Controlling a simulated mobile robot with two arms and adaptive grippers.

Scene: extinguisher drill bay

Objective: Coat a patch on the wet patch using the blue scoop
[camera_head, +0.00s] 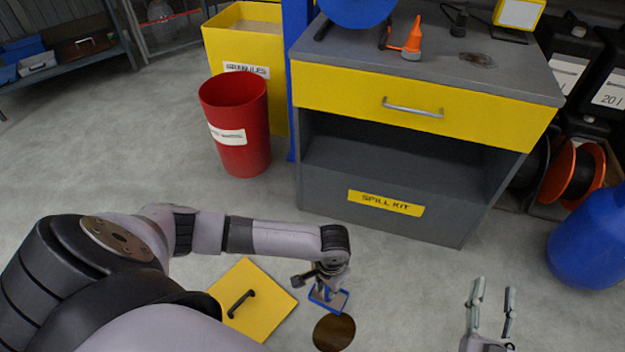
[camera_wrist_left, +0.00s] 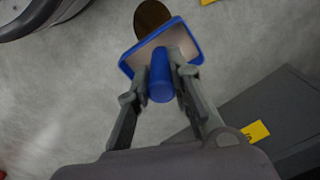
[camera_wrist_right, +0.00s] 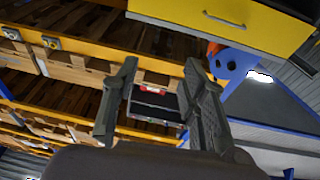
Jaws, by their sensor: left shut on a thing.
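The blue scoop (camera_head: 330,297) is held low over the floor by my left gripper (camera_head: 325,277). In the left wrist view my left gripper (camera_wrist_left: 160,88) is shut on the handle of the blue scoop (camera_wrist_left: 190,48), and greyish-beige material shows inside the scoop. The wet patch (camera_head: 334,333) is a dark brown round spot on the floor just below the scoop in the head view; it also shows in the left wrist view (camera_wrist_left: 150,16), partly hidden by the scoop. My right gripper (camera_head: 492,310) is open and empty, away from the patch at the lower right.
A yellow square plate with a black handle (camera_head: 252,301) lies left of the patch. A red bin (camera_head: 237,150) and a yellow granules bin (camera_head: 222,46) stand at the back. A spill kit cabinet (camera_head: 380,205) stands behind. A blue container (camera_head: 592,245) is at right.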

